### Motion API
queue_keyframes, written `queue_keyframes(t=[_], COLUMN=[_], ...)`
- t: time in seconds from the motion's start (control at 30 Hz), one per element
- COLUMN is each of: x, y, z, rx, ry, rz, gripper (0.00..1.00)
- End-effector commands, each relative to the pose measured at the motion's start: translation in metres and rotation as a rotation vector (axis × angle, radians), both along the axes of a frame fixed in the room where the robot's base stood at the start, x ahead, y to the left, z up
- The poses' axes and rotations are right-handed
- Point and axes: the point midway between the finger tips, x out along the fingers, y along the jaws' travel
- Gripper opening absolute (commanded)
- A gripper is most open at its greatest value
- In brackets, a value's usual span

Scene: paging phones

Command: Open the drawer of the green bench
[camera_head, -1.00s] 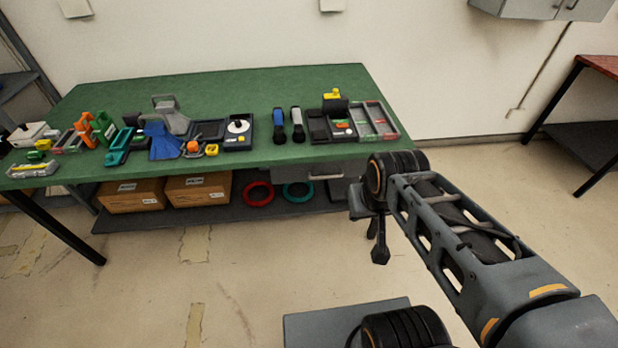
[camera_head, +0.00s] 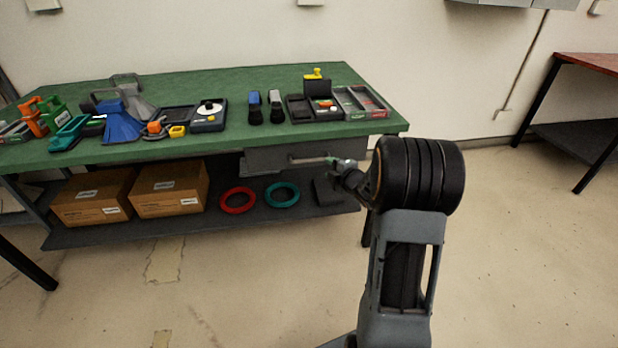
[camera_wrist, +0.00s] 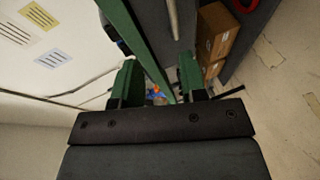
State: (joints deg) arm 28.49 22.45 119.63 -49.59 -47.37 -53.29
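The green bench (camera_head: 230,88) stands against the wall. Its grey drawer (camera_head: 265,161) is under the right part of the top and looks shut. A pale bar handle (camera_head: 308,160) runs across the drawer front. My gripper (camera_head: 338,164) is at the handle's right end, partly hidden by my wrist; contact cannot be told in the head view. In the wrist view my gripper (camera_wrist: 160,80) is open, with nothing held between its fingers. There the bar handle (camera_wrist: 173,20) shows beyond the fingertips, beside the green bench's edge (camera_wrist: 143,45).
Cardboard boxes (camera_head: 168,189), a red ring (camera_head: 237,200) and a teal ring (camera_head: 282,195) lie on the lower shelf (camera_head: 215,228). Tools and trays cover much of the bench top. A red-topped table (camera_head: 592,62) stands at right. The floor (camera_head: 510,270) in front is clear.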

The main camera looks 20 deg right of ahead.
Motion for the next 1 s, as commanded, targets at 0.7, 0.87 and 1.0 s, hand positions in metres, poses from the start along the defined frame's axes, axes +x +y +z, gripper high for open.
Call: queue_keyframes(t=[0.7, 0.87, 1.0], x=[0.092, 0.114, 0.126], y=[0.016, 0.02, 0.022], z=[-0.048, -0.052, -0.053], rx=[-0.051, -0.05, -0.05], ry=[-0.072, -0.072, -0.072], rz=[0.097, 0.096, 0.096], gripper=[0.39, 0.39, 0.39])
